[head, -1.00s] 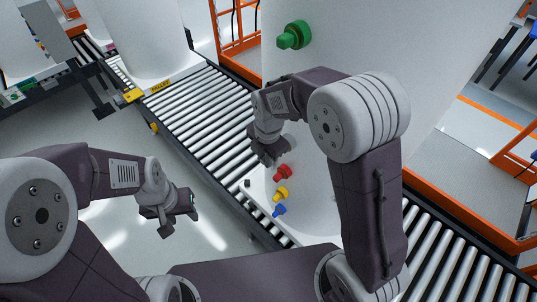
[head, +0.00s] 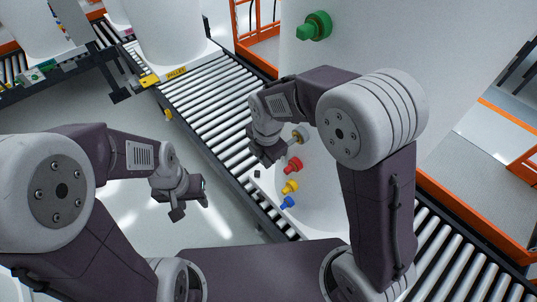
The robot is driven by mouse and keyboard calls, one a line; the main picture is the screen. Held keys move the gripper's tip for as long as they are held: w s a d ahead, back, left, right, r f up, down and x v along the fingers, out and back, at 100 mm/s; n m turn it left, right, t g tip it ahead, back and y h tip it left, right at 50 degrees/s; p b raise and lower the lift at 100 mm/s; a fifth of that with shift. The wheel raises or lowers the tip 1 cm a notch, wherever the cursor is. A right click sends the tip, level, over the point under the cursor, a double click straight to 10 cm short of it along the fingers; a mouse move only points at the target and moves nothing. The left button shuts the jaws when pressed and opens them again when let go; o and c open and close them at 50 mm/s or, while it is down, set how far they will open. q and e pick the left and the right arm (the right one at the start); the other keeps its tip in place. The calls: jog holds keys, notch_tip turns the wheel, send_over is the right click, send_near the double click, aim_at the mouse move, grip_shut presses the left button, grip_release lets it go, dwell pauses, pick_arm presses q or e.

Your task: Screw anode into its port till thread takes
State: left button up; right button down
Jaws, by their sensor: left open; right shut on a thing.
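The large white tank (head: 350,85) stands on the roller conveyor. A brass-coloured fitting (head: 301,134) shows on its lower side, partly behind my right wrist; I cannot tell whether it is the anode port. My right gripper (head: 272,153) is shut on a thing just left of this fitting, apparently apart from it. The thing in its jaws, taken to be the anode, is hidden by the hand. My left gripper (head: 192,200) is open and empty over the floor, left of the conveyor.
Below the brass fitting, red (head: 293,165), yellow (head: 290,186) and blue (head: 287,203) fittings stick out from the tank. A green fitting (head: 315,26) is higher up. Another white tank (head: 170,40) stands further back. Open floor (head: 120,125) lies at left.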

jog(key=shift+s+a, duration=0.7)
jog(key=shift+a, duration=0.3)
jog(key=shift+r+p, duration=0.1)
jog(key=shift+p, duration=0.3)
dwell(0.8)
jog(key=shift+w+d+p, duration=0.3)
jog(key=shift+w+d, duration=0.7)
jog(key=shift+d, duration=0.35)
jog(key=shift+w+d+p, duration=0.3)
jog(key=shift+w+d, duration=0.65)
jog(key=shift+d, duration=0.4)
jog(key=shift+w+d+p, duration=0.3)
jog(key=shift+w+d, duration=0.7)
jog(key=shift+d, duration=0.35)
jog(key=c, duration=1.2)
grip_release()
jog(key=shift+c, duration=0.2)
